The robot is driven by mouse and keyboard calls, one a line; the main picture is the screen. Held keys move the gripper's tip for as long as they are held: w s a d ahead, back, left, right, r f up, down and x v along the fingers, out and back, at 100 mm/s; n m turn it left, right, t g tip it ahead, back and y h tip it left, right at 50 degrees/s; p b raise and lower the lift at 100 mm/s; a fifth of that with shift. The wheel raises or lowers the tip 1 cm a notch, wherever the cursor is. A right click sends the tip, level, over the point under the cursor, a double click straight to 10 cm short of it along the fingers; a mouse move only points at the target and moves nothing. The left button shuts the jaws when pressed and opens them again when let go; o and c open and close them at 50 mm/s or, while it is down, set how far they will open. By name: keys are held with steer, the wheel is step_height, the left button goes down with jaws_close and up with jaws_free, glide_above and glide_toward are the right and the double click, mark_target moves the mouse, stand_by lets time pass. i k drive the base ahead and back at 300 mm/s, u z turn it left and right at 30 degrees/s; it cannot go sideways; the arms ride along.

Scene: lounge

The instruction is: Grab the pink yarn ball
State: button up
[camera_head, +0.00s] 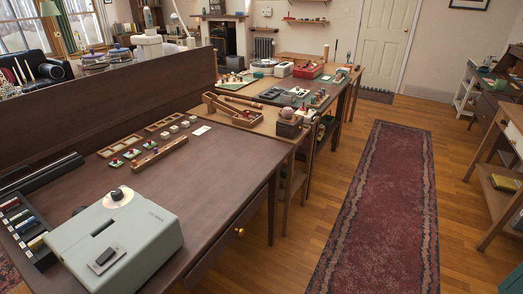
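A dark wooden desk (190,180) fills the left foreground, with a grey-green machine (120,240) on it. A wooden tool carrier (232,114) stands left of the round thing. A red rug (380,200) covers clear floor to the right. A side table (505,180) stands at the right edge.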

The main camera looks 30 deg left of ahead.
mark_target(287, 113)
steer(key=u, duration=0.55)
steer(key=i, duration=0.9)
steer(key=u, duration=0.4)
